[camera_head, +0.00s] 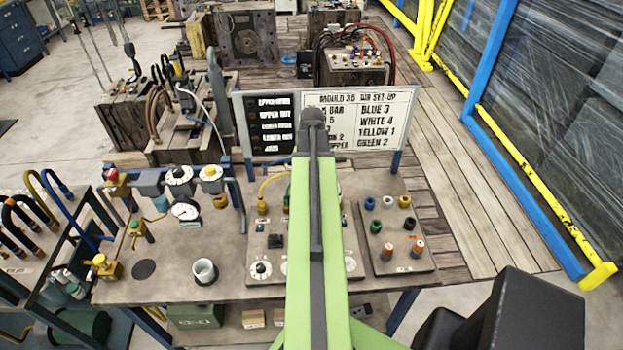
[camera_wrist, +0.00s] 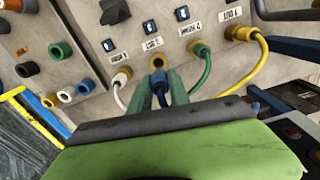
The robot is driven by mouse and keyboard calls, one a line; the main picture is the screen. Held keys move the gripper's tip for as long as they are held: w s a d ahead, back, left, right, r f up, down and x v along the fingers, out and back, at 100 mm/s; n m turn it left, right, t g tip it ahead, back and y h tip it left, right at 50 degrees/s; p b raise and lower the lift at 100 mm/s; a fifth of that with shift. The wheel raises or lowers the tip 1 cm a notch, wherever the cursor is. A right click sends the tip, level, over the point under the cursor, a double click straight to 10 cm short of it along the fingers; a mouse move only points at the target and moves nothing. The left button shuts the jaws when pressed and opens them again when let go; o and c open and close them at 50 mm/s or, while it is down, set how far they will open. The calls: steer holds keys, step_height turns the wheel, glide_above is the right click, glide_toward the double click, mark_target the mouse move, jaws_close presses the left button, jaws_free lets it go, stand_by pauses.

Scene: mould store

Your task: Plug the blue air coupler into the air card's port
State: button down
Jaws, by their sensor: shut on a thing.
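In the wrist view my gripper (camera_wrist: 152,90) is shut on the blue air coupler (camera_wrist: 159,81), whose blue hose trails down behind the fingers. The coupler is just in front of a brass port (camera_wrist: 158,62) in the air card (camera_wrist: 100,30). The port's dark hole shows; whether the coupler touches its rim I cannot tell. A white coupler (camera_wrist: 122,73), a green coupler (camera_wrist: 199,47) and a yellow coupler (camera_wrist: 242,33) sit in the neighbouring ports. In the head view my arm hides the gripper, the blue coupler and most of the card.
The set-up board (camera_head: 362,115) stands behind the bench and reads Blue 3, White 4, Yellow 1, Green 2. A plate of coloured sockets (camera_head: 425,205) lies right of my arm. Hoses hang at far left.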

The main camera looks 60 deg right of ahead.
steer(key=shift+s+d+f+b, duration=0.1)
steer(key=shift+d+f+b, duration=0.05)
steer(key=shift+f+b, duration=1.3)
steer(key=shift+s+d+f+b, duration=0.1)
steer(key=shift+f+b, duration=1.25)
steer(key=shift+f, duration=0.15)
steer(key=shift+w+f, duration=0.1)
steer(key=shift+f, duration=0.05)
steer(key=shift+f+b, duration=0.45)
steer(key=shift+b, duration=0.15)
steer(key=shift+f+b, duration=0.55)
steer(key=c, duration=1.1)
jaws_free()
steer(key=shift+c, duration=0.2)
steer(key=o, duration=0.4)
steer(key=shift+r, duration=0.1)
